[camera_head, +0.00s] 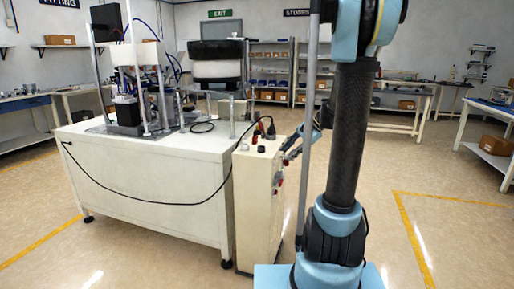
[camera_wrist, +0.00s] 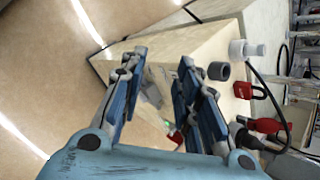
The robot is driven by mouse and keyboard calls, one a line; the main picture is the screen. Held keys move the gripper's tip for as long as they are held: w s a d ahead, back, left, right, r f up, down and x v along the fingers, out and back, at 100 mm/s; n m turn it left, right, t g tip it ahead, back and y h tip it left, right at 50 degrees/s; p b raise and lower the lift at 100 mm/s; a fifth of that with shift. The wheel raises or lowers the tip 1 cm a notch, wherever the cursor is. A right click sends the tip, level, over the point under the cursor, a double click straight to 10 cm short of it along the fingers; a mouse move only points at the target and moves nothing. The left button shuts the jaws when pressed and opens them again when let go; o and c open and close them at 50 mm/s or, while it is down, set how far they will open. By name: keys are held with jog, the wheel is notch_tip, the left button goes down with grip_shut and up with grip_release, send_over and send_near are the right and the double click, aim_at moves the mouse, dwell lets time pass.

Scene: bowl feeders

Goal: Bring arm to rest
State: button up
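My arm stands upright at the right of centre in the head view. My gripper (camera_head: 305,142) is partly hidden behind my arm and a thin pole, beside the upper right side of a cream control box (camera_head: 250,195). In the wrist view my gripper (camera_wrist: 158,72) has its two dark blue fingers spread apart with nothing between them. The control box (camera_wrist: 205,45) lies behind the fingers in that view. Whether a finger touches it I cannot tell.
A black cable hangs across the bench. Open floor (camera_head: 420,165) lies to the right.

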jog(key=s+d+f+n+h, duration=0.1)
jog(key=s+f+n+h, duration=0.1)
jog(key=s, duration=0.7)
jog(key=s+d+f+n+h, duration=0.2)
jog(key=s+f+n+h, duration=0.1)
jog(key=s, duration=0.7)
jog(key=s+d+f+n+h, duration=0.2)
jog(key=s+n, duration=0.4)
jog(key=s, duration=0.4)
jog(key=shift+d+f+h, duration=0.2)
jog(key=shift+f+h, duration=0.3)
jog(key=shift+f, duration=0.75)
